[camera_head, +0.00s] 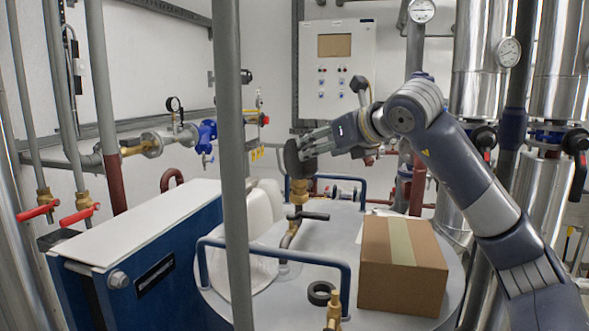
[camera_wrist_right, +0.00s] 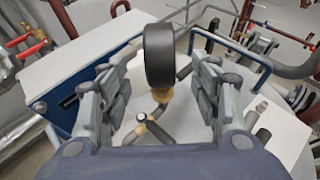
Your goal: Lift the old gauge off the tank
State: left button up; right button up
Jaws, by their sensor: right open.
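The old gauge (camera_head: 295,160) is a dark round dial seen from behind or edge-on, upright on a brass fitting (camera_head: 298,192) above the tank (camera_head: 330,240). In the right wrist view the gauge (camera_wrist_right: 159,55) stands between the two spread fingers of my right gripper (camera_wrist_right: 165,62), with gaps on both sides. In the head view my right gripper (camera_head: 311,146) reaches in from the right at the gauge and partly overlaps it. It is open. The gauge's face is not visible. My left gripper is not in view.
A cardboard box (camera_head: 402,265) sits on the tank top at right. Blue handrails (camera_head: 275,256) stand on the tank lid. A black-handled valve (camera_head: 308,216) is just below the gauge. A grey vertical pipe (camera_head: 232,180) stands in the foreground. A blue plate exchanger (camera_head: 150,270) is at left.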

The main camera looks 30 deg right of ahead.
jog(key=p, duration=0.2)
send_over(307, 176)
jog(key=shift+s+f, duration=0.25)
jog(key=shift+f, duration=0.8)
jog(key=shift+w+f, duration=0.2)
jog(key=shift+w, duration=0.05)
jog(key=p+x, duration=0.1)
jog(key=x, duration=0.1)
jog(key=p+x, duration=0.1)
jog(key=x, duration=0.1)
jog(key=shift+f, duration=0.25)
jog(key=shift+w+f, duration=0.1)
jog(key=shift+f, duration=0.05)
jog(key=c, duration=1.4)
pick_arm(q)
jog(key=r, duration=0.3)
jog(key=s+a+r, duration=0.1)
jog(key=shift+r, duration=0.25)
pick_arm(e)
jog(key=shift+d, duration=0.1)
